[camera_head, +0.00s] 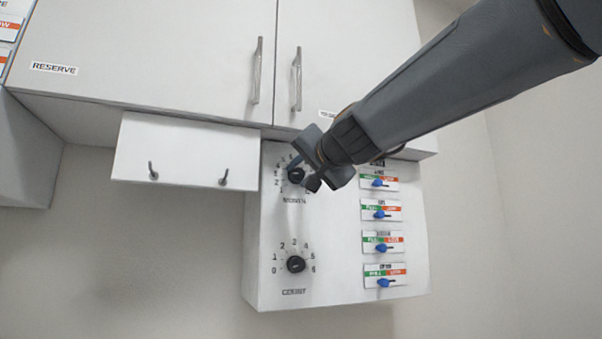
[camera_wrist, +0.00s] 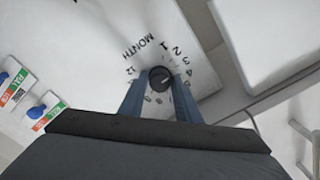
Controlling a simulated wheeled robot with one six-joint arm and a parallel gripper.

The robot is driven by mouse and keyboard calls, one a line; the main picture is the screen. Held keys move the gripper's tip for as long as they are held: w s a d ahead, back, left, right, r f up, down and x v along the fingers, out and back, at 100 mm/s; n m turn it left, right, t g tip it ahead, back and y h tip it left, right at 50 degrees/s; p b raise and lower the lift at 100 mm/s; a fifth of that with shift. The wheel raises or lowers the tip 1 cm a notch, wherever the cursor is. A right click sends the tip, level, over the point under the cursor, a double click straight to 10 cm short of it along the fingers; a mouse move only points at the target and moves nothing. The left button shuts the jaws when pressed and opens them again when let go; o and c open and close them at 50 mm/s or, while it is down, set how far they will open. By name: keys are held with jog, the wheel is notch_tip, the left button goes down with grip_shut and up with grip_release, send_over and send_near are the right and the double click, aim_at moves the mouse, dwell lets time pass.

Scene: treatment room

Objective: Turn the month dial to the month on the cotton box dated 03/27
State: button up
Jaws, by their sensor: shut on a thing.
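The month dial (camera_wrist: 160,78) is a round black knob on a white panel, with the word MONTH and a ring of numbers around it in the wrist view. My gripper (camera_wrist: 159,84) has one finger on each side of the knob and is shut on it. A light pointer mark shows on the knob, but the number it points to is too small to tell for sure. In the head view the dial (camera_head: 297,174) is the upper one, partly covered by my gripper (camera_head: 308,172). No cotton box with a readable date is in view.
A second black dial (camera_head: 296,264) numbered 0 to 6 sits below. Several blue-knobbed sliders (camera_head: 380,214) with green and red labels are on the panel's right. A hooked white board (camera_head: 185,160) is at left, under cabinet doors (camera_head: 160,50). Orange-labelled boxes (camera_head: 8,28) show at top left.

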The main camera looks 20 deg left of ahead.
jog(key=shift+m, duration=0.6)
jog(key=o, duration=1)
jog(key=b+v, duration=0.1)
jog(key=v, duration=0.6)
jog(key=shift+s+d, duration=0.3)
